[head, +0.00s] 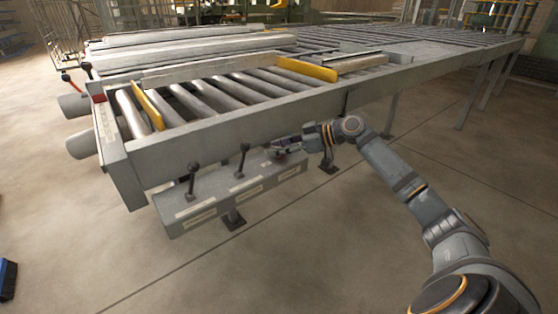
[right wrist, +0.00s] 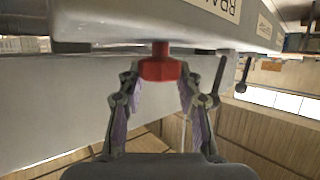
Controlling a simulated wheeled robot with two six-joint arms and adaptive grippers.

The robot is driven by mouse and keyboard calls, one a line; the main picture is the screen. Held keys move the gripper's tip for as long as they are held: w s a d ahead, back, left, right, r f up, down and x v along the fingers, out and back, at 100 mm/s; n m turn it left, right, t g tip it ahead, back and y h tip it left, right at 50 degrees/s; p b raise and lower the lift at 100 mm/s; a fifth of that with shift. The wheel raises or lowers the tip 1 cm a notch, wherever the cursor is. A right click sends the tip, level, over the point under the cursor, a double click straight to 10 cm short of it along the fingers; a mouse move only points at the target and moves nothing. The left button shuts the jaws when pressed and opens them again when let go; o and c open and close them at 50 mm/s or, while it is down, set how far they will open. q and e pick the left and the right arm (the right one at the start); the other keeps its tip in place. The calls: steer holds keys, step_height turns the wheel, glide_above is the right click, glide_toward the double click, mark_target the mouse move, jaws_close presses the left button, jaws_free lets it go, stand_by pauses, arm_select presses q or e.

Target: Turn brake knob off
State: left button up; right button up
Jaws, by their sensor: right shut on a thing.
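The red brake knob (right wrist: 160,69) sits on a short red stem under the upside-down control box in the right wrist view. A label with the letters "BRA" (right wrist: 224,6) shows partly on the box face. My right gripper (right wrist: 160,88) has a finger on each side of the knob and is shut on it. In the head view my right gripper (head: 285,146) is at the right end of the grey control box (head: 235,205), and the knob is mostly hidden there. The knob's turn position cannot be told. My left gripper is not in view.
Two black-knobbed levers (head: 241,160) (head: 192,178) stand on the box left of my right gripper. The roller conveyor frame (head: 240,125) runs just behind and above. Yellow guides (head: 306,69) and grey profiles lie on the rollers. The floor in front is clear.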

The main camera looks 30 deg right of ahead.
steer(key=shift+w+n+g+y, duration=0.1)
steer(key=shift+n+g+y, duration=0.7)
steer(key=shift+n+g, duration=0.15)
steer(key=shift+n+g+y+b, duration=0.4)
steer(key=shift+n+g+y, duration=0.3)
steer(key=shift+n+g, duration=0.5)
steer(key=shift+n+g+y+b, duration=0.4)
steer(key=shift+n+g+b, duration=0.25)
steer(key=shift+n+g, duration=0.85)
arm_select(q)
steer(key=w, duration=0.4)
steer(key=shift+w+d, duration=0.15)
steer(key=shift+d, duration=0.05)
arm_select(e)
steer(key=shift+f, duration=0.1)
